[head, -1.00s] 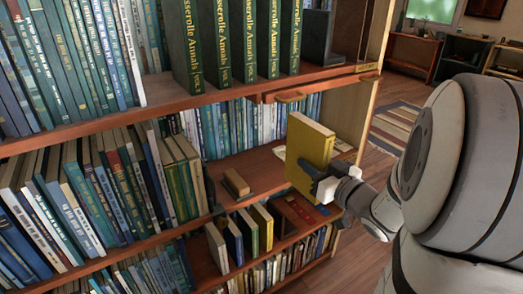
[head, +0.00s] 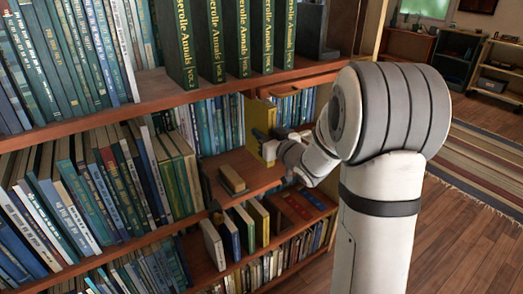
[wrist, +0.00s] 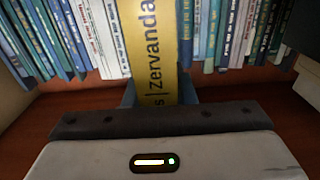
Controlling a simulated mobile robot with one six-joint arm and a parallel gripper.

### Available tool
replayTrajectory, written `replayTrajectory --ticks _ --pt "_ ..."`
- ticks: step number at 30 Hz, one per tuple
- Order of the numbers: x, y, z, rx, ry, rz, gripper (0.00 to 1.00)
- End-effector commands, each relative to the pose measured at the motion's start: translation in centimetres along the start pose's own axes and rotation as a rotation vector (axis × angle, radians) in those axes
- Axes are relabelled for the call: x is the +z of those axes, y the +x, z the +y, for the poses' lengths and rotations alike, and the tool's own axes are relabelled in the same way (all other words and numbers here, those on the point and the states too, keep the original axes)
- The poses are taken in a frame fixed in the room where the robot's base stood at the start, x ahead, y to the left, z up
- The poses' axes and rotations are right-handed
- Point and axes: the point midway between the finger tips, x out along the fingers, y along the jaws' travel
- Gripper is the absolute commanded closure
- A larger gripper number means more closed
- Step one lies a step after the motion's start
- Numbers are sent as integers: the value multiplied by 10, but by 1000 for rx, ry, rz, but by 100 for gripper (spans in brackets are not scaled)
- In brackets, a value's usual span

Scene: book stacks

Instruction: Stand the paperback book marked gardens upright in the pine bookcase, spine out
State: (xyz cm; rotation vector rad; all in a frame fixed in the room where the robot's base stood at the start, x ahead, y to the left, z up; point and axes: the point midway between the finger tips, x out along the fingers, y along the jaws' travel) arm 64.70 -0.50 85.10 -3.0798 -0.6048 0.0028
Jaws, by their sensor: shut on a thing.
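The yellow paperback (head: 259,128) is upright inside the middle shelf bay of the bookcase (head: 100,127). My gripper (head: 279,149) is shut on its near edge. In the wrist view, the book's yellow spine (wrist: 157,50) faces me and shows "s | Zervanda"; the rest of its title is hidden. The grey-blue fingers (wrist: 160,94) grip either side of the spine's lower part. I cannot tell whether the book's bottom touches the shelf board (wrist: 250,100).
A row of blue and white books (wrist: 232,35) stands behind the yellow book. A small wooden block (head: 231,179) lies on the shelf to the left, beside leaning books (head: 180,170). Green annals volumes (head: 235,40) stand above. A lower shelf holds several books (head: 243,228).

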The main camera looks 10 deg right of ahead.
Motion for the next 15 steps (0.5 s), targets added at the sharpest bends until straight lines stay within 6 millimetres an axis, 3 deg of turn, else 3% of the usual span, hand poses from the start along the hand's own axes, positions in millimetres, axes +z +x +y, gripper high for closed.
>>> replayTrajectory --ticks 5,12,15 --pt "11 0 0 -1 -2 3 100" --pt "50 0 0 -1 0 2 100" --pt "52 4 0 -1 -3 5 100"
